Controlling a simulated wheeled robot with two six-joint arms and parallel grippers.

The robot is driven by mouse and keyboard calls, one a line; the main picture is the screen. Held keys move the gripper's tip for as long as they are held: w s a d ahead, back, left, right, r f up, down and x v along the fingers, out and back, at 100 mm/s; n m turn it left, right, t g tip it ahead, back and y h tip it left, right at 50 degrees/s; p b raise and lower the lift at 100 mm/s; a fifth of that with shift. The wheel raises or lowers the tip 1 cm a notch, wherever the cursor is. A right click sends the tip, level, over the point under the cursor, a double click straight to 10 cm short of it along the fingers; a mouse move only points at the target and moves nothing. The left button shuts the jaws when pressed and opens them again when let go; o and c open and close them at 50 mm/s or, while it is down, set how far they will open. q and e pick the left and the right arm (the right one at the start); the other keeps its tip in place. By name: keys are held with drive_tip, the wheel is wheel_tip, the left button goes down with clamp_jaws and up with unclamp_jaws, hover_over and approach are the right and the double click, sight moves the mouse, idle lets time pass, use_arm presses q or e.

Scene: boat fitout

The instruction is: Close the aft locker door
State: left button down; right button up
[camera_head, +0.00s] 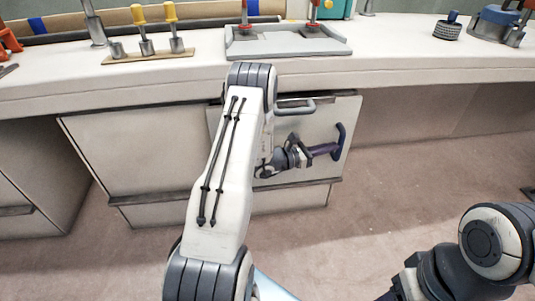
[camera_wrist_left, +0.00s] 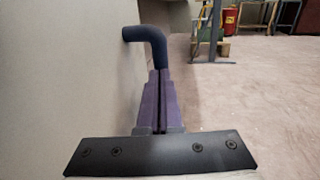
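The aft locker door appears to be the pale panel (camera_head: 318,118) right of centre under the counter, with a dark blue handle (camera_head: 340,142) near its right edge. The left wrist view shows the handle (camera_wrist_left: 152,40) bent, standing out from a pale surface (camera_wrist_left: 70,75). My left gripper (camera_head: 333,150) has its purple fingers side by side, with almost no gap between them. Their tips (camera_wrist_left: 160,74) are at or just short of the handle's lower part. I cannot tell whether they touch it. My left arm covers the panel's left part. How far the door stands open is unclear.
The counter (camera_head: 200,75) above holds a grey tray (camera_head: 290,43) and yellow-topped tools on a wooden strip (camera_head: 150,57). The floor (camera_head: 400,190) is clear.

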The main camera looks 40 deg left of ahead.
use_arm(q)
drive_tip(key=shift+w+d+r, duration=0.1)
drive_tip(key=shift+d, duration=0.15)
drive_tip(key=p+v, duration=0.4)
drive_tip(key=v, duration=1)
drive_tip(key=shift+a+p, duration=0.3)
drive_tip(key=shift+p, duration=0.05)
